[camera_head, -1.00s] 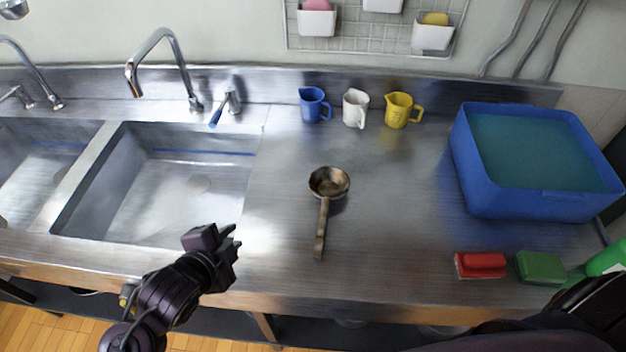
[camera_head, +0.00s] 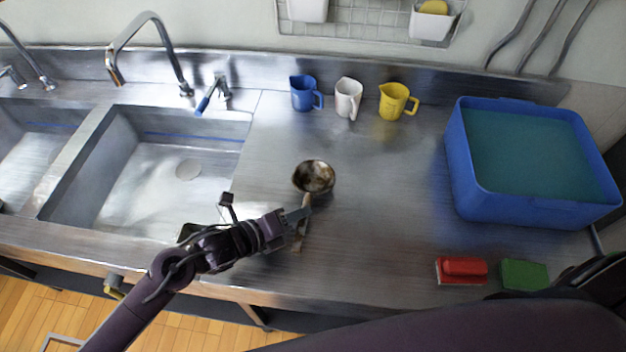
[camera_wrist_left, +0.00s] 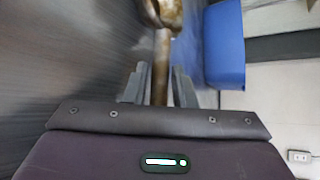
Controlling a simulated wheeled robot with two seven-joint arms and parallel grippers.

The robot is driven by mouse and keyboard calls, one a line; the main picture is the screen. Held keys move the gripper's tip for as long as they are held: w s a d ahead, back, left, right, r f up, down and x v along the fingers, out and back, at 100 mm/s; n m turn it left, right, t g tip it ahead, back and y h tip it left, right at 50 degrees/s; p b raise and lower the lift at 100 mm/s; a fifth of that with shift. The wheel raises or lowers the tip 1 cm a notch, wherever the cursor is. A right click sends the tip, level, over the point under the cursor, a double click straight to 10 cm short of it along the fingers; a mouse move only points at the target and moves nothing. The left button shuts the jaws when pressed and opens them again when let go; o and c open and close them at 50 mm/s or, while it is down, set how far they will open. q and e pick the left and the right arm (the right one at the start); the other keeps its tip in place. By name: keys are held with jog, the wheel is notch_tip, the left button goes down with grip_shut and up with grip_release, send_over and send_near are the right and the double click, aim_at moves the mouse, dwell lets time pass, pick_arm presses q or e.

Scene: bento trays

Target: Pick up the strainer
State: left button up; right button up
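The strainer (camera_head: 314,178) is a brown, metallic bowl with a long handle, lying on the steel counter right of the sink. Its handle points toward the front edge and is partly covered by my left gripper (camera_head: 303,212). In the left wrist view, my left gripper (camera_wrist_left: 159,88) has its two fingers apart, one on each side of the strainer's handle (camera_wrist_left: 162,48). Gaps show between the handle and the fingers, so it is open around the handle. The bowl is cut off at the top of that view. My right gripper is not visible; only dark parts of mine show at lower right.
A sink (camera_head: 150,185) with a faucet lies to the left. Blue (camera_head: 303,94), white (camera_head: 347,97) and yellow (camera_head: 393,101) cups stand at the back. A blue tub (camera_head: 540,212) is at right, with red (camera_head: 462,270) and green (camera_head: 525,275) blocks before it.

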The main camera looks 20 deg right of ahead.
pick_arm(q)
jog(key=shift+x, duration=1.25)
jog(key=shift+w+d, duration=0.15)
jog(key=shift+d, duration=0.05)
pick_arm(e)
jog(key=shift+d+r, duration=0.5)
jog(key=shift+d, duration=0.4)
pick_arm(q)
jog(key=shift+c, duration=0.2)
grip_shut()
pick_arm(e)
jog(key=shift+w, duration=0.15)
pick_arm(q)
jog(key=shift+r, duration=0.1)
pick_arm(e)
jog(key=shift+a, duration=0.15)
